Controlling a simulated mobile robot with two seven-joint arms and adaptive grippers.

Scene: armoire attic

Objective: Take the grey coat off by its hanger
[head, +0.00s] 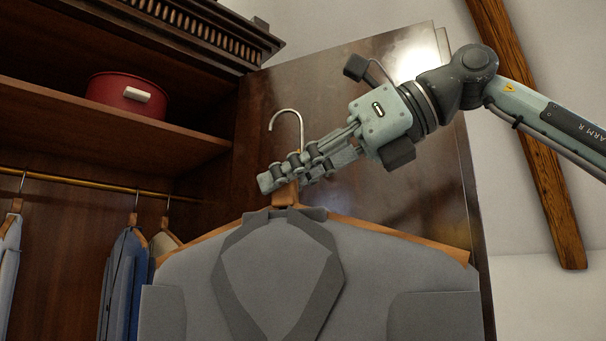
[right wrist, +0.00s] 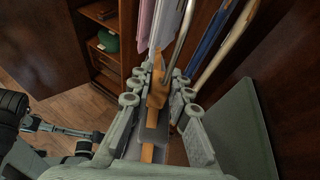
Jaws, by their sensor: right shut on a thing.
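The grey coat (head: 370,270) hangs on a wooden hanger (head: 420,238) with a metal hook (head: 286,112). My right gripper (head: 283,180) is shut on the neck of the hanger, just below the hook. The hook is free of the rail, in front of the open wardrobe door. In the right wrist view the hanger's wooden neck (right wrist: 158,88) sits between the fingers, and the hook rises past them. The coat's lower part is cut off by the head view's bottom edge. My left gripper does not show in the head view.
The wardrobe rail (head: 80,182) stands at the left with several garments, including a blue one (head: 122,275). A red round box (head: 125,95) sits on the shelf (head: 100,122) above. The wardrobe door (head: 400,190) is behind the coat. A wooden beam (head: 545,170) stands at the right.

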